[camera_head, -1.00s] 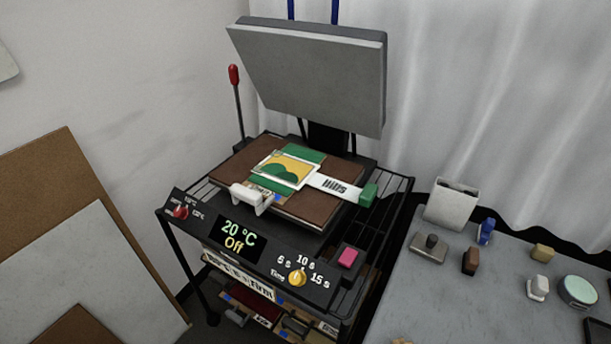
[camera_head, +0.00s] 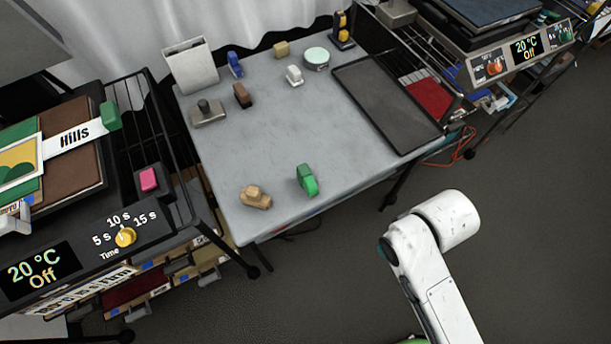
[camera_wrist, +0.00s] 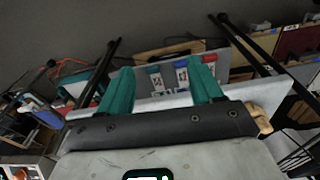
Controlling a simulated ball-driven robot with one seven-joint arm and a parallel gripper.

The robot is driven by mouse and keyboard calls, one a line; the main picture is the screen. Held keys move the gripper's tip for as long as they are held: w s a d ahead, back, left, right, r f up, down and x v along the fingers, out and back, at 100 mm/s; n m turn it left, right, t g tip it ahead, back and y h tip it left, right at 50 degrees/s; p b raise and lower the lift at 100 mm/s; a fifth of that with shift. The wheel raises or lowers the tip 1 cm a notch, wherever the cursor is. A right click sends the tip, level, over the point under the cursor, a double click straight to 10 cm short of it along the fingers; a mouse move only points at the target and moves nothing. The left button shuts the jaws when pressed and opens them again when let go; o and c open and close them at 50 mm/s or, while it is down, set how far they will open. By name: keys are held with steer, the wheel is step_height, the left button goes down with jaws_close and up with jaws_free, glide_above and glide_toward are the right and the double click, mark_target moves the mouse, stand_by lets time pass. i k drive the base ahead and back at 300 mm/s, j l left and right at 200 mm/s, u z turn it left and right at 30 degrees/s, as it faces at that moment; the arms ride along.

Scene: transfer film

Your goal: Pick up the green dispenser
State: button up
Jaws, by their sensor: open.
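The green dispenser (camera_head: 307,181) stands near the front edge of the grey table (camera_head: 280,135) in the head view. I cannot make out the green dispenser in the wrist view. In the head view my white arm is to the right of the table, and the gripper itself is out of sight.
A heat press with a pink button (camera_head: 148,179) and a green block (camera_head: 111,115) stands at left. A dark tray (camera_head: 388,103) lies on the table's right side. Several small blocks and a round tin (camera_head: 316,57) sit at the back. The table's middle is clear.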

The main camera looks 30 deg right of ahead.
mark_target(307, 181)
steer(key=l+u, duration=0.2)
steer(key=u, duration=0.25)
steer(key=l+u, duration=0.2)
steer(key=u, duration=0.25)
steer(key=l+u, duration=0.2)
steer(key=u, duration=0.25)
steer(key=l+u, duration=0.15)
steer(key=u, duration=0.35)
steer(key=k+l+u, duration=0.4)
steer(key=k+l, duration=0.55)
steer(key=l, duration=0.15)
